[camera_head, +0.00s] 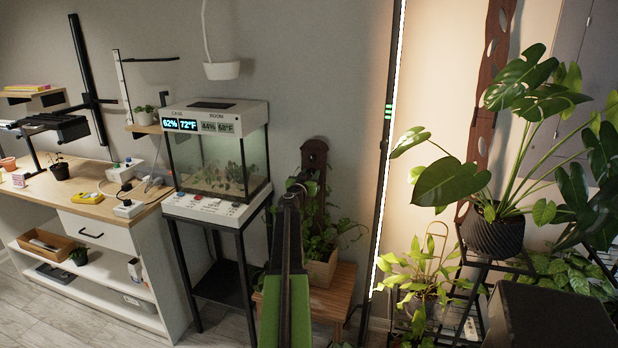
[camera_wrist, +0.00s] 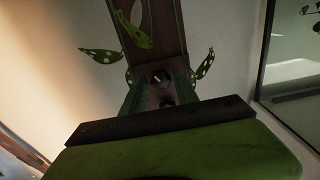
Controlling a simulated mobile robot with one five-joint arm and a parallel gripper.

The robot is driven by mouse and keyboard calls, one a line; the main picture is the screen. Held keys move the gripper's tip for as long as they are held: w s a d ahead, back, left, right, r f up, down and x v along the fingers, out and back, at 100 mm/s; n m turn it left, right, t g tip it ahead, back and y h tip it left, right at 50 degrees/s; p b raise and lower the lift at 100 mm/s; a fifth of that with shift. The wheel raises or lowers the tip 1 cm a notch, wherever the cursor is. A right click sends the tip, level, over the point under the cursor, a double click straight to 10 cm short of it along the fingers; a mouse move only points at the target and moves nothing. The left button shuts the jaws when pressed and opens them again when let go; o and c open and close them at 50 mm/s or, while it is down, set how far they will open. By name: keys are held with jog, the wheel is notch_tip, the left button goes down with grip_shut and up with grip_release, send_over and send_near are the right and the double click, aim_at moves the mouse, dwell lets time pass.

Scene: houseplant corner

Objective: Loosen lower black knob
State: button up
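A brown wooden plant support (camera_head: 314,158) with a rounded top stands in a wooden planter box (camera_head: 322,272). My gripper (camera_head: 302,182) is in front of this support. The wrist view appears turned over, with the terrarium on its right. There, a black knob (camera_wrist: 161,78) with a pale mark lies on the brown support (camera_wrist: 158,35), between the tips of my gripper. A second dark round part (camera_wrist: 167,100) shows closer to the gripper's body. The fingers stand apart on either side; whether they touch the knob I cannot tell. In the head view my arm hides the knobs.
The glass terrarium (camera_head: 215,160) on its stand is just left of my arm. A lit vertical lamp pole (camera_head: 388,150) and a large potted plant (camera_head: 497,232) stand at the right. Spotted leaves (camera_wrist: 133,30) hang close around the support. A workbench (camera_head: 85,195) is at far left.

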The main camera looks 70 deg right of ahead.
grip_shut()
jog(key=shift+w+a+f, duration=0.1)
jog(key=shift+a, duration=0.45)
jog(key=shift+d+r, duration=0.25)
jog(key=shift+d, duration=0.3)
jog(key=shift+n, duration=0.3)
